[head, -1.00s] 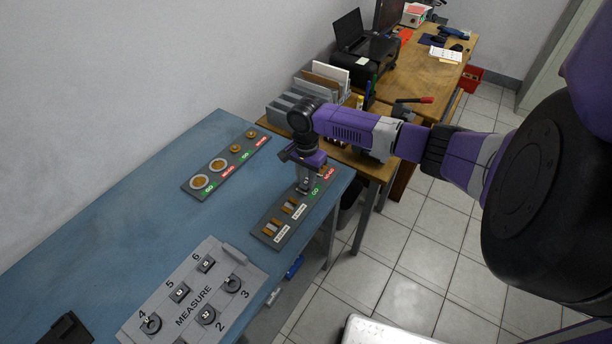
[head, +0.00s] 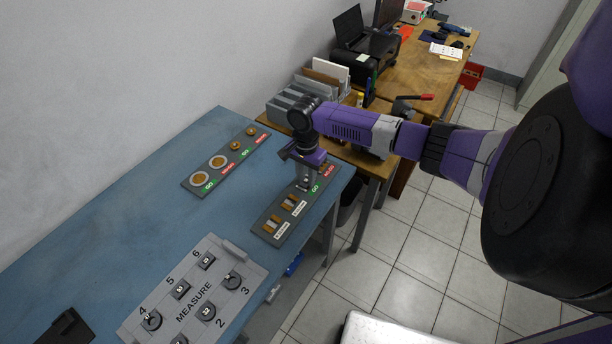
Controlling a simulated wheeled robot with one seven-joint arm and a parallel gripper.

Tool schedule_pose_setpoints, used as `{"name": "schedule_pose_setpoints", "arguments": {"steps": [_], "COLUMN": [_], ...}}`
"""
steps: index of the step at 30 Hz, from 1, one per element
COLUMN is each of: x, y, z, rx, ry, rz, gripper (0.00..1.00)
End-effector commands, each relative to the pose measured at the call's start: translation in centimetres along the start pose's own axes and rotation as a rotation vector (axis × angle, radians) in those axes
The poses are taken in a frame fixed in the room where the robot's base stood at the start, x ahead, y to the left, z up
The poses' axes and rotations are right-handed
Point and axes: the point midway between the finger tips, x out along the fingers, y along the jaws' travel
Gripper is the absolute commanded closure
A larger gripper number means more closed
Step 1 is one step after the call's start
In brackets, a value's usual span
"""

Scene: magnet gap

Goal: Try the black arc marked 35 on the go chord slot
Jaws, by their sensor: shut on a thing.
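My gripper (head: 305,184) points down over the far half of the grey gauge board (head: 262,229) at the table's right edge. It is shut on a small dark piece, mostly hidden by the fingers; its mark is not readable. The piece is at or just above the board beside the green GO label (head: 315,189); I cannot tell whether it touches. The red NO-GO label (head: 327,171) lies just beyond. The slot under the gripper is hidden. The near half of this board has brown slots (head: 272,225) with white labels.
A grey MEASURE tray (head: 237,255) with several numbered dark pieces lies nearer on the blue table (head: 120,200). Another gauge board (head: 225,168) with round gauges and GO labels lies toward the wall. A black object (head: 66,328) sits at the near left. The table's middle is clear.

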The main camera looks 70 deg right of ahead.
Motion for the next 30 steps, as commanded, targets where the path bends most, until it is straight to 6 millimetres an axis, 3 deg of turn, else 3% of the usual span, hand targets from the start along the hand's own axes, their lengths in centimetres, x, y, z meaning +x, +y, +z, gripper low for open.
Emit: {"name": "schedule_pose_setpoints", "arguments": {"steps": [10,11,14,20,25,30], "x": [0.25,0.25,0.25,0.24,0.24,0.24], "y": [0.0,0.0,-0.01,-0.01,-0.01,-0.01], "z": [0.0,-0.01,-0.01,0.0,0.0,0.0], "rx": [0.0,0.0,0.0,0.0,0.0,0.0], "ry": [0.0,0.0,0.0,0.0,0.0,0.0], "rz": [0.0,0.0,0.0,0.0,0.0,0.0], "gripper": [1.0,0.67,0.48,0.48,0.69,0.71]}}
